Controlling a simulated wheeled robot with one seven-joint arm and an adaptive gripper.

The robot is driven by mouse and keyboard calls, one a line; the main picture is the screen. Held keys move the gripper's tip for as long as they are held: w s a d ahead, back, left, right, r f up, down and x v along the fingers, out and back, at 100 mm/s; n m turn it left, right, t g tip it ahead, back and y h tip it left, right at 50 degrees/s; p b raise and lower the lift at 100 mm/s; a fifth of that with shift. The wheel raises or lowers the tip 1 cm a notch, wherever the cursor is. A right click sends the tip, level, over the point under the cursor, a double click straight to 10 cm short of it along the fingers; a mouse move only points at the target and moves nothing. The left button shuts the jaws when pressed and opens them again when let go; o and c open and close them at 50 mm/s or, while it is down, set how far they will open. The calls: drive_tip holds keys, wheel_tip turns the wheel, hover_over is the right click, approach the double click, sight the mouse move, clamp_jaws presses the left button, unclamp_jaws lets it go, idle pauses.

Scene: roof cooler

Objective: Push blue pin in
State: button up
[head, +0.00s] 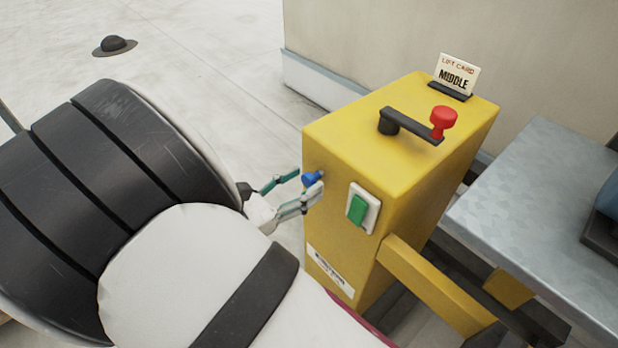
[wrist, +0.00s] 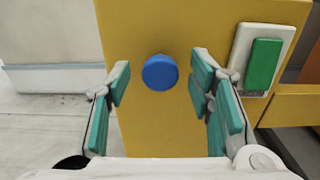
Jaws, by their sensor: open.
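The blue pin (head: 311,179) is a round knob sticking out of the side face of a yellow box (head: 350,150). In the wrist view the blue pin (wrist: 160,72) shows face-on, a little above the gap between my fingertips. My gripper (head: 295,188) is open, with one teal-padded finger on each side of the pin's line. It also shows open and empty in the wrist view (wrist: 162,85). I cannot tell whether either fingertip touches the box or the pin.
A green switch (head: 356,209) on a white plate is right of the pin. A crank with a red knob (head: 443,120) and a "MIDDLE" card (head: 456,74) are on the box top. A grey metal surface (head: 540,220) is at the right.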

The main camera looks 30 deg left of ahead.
drive_tip(key=shift+v, duration=2.35)
